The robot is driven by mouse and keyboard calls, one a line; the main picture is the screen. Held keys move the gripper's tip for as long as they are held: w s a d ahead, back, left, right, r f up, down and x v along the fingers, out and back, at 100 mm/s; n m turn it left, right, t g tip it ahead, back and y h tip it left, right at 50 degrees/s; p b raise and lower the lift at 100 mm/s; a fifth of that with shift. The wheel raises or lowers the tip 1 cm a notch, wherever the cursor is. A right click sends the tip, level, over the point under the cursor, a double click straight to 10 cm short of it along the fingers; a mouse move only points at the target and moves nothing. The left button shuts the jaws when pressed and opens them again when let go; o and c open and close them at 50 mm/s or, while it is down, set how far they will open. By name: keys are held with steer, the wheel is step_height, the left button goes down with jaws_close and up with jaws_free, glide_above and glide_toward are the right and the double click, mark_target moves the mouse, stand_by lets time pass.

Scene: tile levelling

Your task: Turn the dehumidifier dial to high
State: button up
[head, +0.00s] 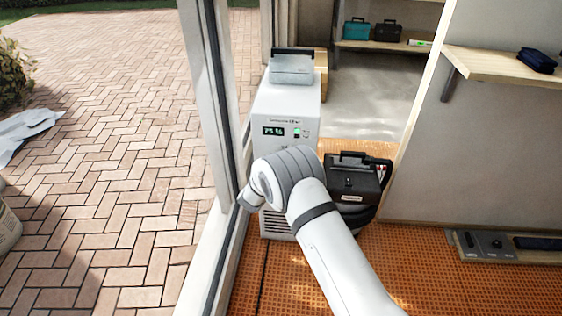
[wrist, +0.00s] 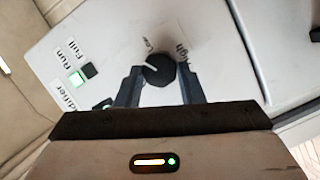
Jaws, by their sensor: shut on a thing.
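The white dehumidifier (head: 287,102) stands upright beside the door frame. Its display and a green light show on its front; the dial is hidden by my arm in the head view. In the wrist view, the dark round dial (wrist: 160,72) sits on the tilted-looking panel (wrist: 225,50). My gripper (wrist: 159,82) is shut on the dial, one finger on each side. The dial's white pointer line points left in that view. The "High" label (wrist: 182,50) is at the dial's upper right, and another label, too blurred to read, is above it.
A black case (head: 352,185) stands close to the right of the dehumidifier. The door frame (head: 215,110) is close on the left, with brick paving outside. A shelf (head: 500,65) is on the right wall. The orange floor (head: 420,265) at front right is mostly clear.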

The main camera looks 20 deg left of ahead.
steer(key=shift+w+d+r+m+g+y+b, duration=0.1)
steer(key=shift+d+m+g+y+b, duration=0.3)
steer(key=shift+m+y+b, duration=1.8)
steer(key=shift+w+d+m+g+y+b, duration=0.1)
steer(key=shift+m+g+y+b, duration=0.5)
steer(key=shift+m+b, duration=3.25)
steer(key=shift+d+r+m+g+y+b, duration=0.2)
steer(key=shift+m+g+y+b, duration=0.75)
steer(key=shift+m+b, duration=2.1)
steer(key=shift+d+f+t+y, duration=0.1)
steer(key=shift+t+y, duration=0.25)
steer(key=o, duration=1)
